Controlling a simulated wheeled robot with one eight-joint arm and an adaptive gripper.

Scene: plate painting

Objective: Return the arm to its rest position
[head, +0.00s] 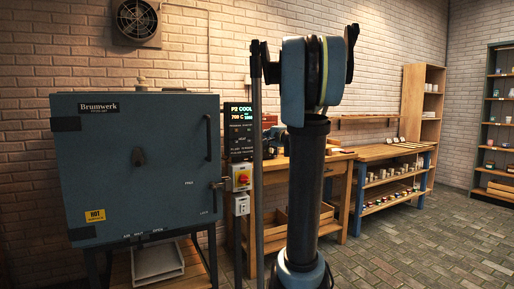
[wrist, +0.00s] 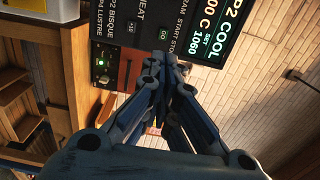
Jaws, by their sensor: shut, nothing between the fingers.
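My gripper (wrist: 166,62) shows in the wrist view with its two blue-grey fingers together at the tips and nothing between them. Behind the fingertips is the kiln's dark control panel (wrist: 130,50), turned sideways, with a lit "P2 COOL" display; I see no clear contact. In the head view my arm (head: 308,190) stands upright in the middle, with a blue joint at its top. I cannot make out the fingers there. The control panel (head: 240,150) shows to the left of my arm, beside the kiln.
The blue-grey kiln (head: 140,180) is closed and carries a yellow "HOT" label. A thin dark pole (head: 257,200) stands just left of my arm. Wooden benches (head: 385,152) and shelves (head: 428,105) line the back wall. The brick floor (head: 420,240) at the right is clear.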

